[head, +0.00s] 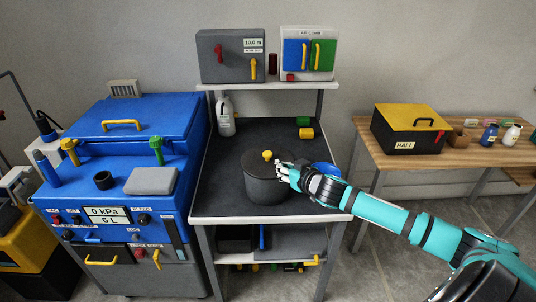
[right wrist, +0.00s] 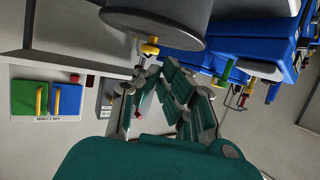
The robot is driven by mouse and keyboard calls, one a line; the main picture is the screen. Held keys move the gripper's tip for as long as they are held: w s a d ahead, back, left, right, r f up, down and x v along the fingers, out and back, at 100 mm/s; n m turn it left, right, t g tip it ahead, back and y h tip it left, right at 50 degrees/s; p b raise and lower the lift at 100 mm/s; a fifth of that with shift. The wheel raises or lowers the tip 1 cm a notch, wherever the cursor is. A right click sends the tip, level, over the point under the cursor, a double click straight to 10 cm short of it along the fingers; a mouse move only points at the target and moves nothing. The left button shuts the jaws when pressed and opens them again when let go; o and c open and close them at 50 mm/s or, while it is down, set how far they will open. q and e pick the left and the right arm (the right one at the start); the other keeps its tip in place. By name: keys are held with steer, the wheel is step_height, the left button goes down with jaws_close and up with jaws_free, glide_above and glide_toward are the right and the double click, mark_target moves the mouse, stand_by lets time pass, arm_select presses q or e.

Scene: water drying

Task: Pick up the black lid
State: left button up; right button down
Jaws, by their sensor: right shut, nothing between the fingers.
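The black lid (head: 256,160) is a dark round disc with a yellow knob (head: 267,154). It lies on a dark grey pot (head: 262,188) on the workbench. In the right wrist view, which looks upside down, the lid (right wrist: 160,32) is at the top with its yellow knob (right wrist: 150,48) near my fingertips. My right gripper (head: 284,170) is at the right side of the lid, just right of the knob in the head view. Its fingers (right wrist: 148,69) are shut and empty. I cannot tell whether they touch the knob. My left gripper is not in view.
A blue machine (head: 135,150) stands left of the workbench (head: 225,180). A white jug (head: 226,116) and green and yellow blocks (head: 306,133) are at the back. A shelf (head: 330,86) with control boxes is above. A wooden table (head: 365,135) with a box (head: 408,128) is right.

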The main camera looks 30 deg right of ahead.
mark_target(265, 155)
steer(key=w, duration=0.3)
steer(key=w+p, duration=0.1)
steer(key=w, duration=0.2)
steer(key=w+p, duration=0.1)
steer(key=w, duration=0.2)
steer(key=shift+d, duration=0.35)
steer(key=shift+f, duration=0.85)
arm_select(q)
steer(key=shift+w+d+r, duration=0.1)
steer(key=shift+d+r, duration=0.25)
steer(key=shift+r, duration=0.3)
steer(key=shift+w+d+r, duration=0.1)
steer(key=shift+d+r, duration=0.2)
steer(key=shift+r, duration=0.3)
arm_select(e)
steer(key=shift+s, duration=0.1)
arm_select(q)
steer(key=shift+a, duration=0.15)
arm_select(e)
steer(key=shift+s+f, duration=0.1)
steer(key=shift+f, duration=0.05)
